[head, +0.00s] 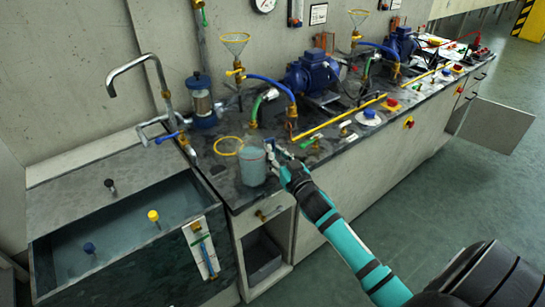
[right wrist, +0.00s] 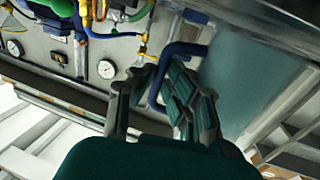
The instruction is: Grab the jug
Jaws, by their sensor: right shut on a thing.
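The jug (head: 253,167) is clear, with pale bluish contents, and is at the front edge of the dark worktop, right of the sink. Its blue handle (right wrist: 160,82) faces my right gripper (head: 279,160). In the right wrist view my right gripper (right wrist: 152,98) has its fingers on either side of the handle, shut on it. The jug's clear wall (right wrist: 250,75) fills the right of that view. Whether its base touches the worktop is unclear. My left gripper is not in view.
A sink basin (head: 130,225) with a tall tap (head: 138,65) lies left of the jug. A yellow ring (head: 227,146) is close behind it. Blue pumps (head: 312,72), hoses and valves crowd the worktop further right. An open cabinet door (head: 492,124) sticks out at the far right.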

